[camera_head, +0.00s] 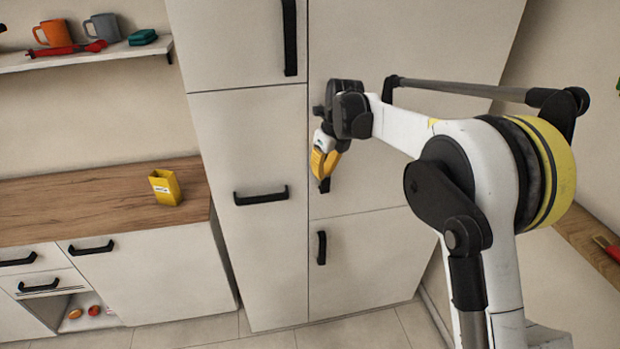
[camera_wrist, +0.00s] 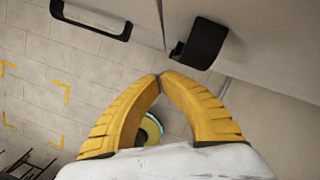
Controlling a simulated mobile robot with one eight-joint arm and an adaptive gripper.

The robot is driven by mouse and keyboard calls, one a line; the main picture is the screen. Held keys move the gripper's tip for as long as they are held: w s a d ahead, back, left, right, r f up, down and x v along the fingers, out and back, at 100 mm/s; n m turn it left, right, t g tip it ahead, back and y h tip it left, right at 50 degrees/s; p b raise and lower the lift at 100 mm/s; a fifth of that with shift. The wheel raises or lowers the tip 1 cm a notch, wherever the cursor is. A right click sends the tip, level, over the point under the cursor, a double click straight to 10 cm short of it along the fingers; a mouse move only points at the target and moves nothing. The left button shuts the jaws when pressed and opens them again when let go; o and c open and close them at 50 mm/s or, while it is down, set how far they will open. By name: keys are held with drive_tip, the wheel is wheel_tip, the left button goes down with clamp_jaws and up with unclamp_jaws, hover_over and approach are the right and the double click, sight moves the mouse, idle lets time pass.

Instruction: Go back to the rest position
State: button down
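My gripper (camera_head: 324,163) hangs at the end of my raised, bent white arm, pointing down in front of the tall white cabinet (camera_head: 255,135). In the wrist view my gripper (camera_wrist: 160,77) shows two ribbed yellow fingers whose tips meet. Nothing is held between them. Through the gap below the tips, a round yellow and dark part shows far below. The gripper appears close to the cabinet front; I cannot tell the exact distance.
Black handles (camera_head: 261,195) stick out from the cabinet, and one handle (camera_wrist: 203,43) is close in the wrist view. A yellow box (camera_head: 165,187) stands on the wooden counter (camera_head: 90,210). A shelf (camera_head: 90,57) holds mugs at upper left. Tiled floor (camera_wrist: 40,70) lies below.

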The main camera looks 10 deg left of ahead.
drive_tip(key=s+d+r+n+t+b, duration=0.1)
drive_tip(key=s+d+r+n+b, duration=0.2)
drive_tip(key=s+d+n, duration=0.4)
drive_tip(key=s+d+r+n+t+b, duration=0.2)
drive_tip(key=s+d+r+n+b, duration=0.15)
drive_tip(key=s+d, duration=0.45)
drive_tip(key=s+d+f+n+b, duration=0.2)
drive_tip(key=s+d+f+n, duration=0.2)
drive_tip(key=s, duration=0.3)
drive_tip(key=s+d+f+n+t+h+b, duration=0.1)
drive_tip(key=s+d+f+n+b, duration=0.1)
drive_tip(key=s+d+f+n, duration=0.2)
drive_tip(key=s+d+f+n+t+h+b, duration=0.1)
drive_tip(key=s+d+f+n+b, duration=0.1)
drive_tip(key=s+d+f+n, duration=0.2)
drive_tip(key=s+d+n, duration=0.1)
drive_tip(key=s+n, duration=0.2)
drive_tip(key=s, duration=0.3)
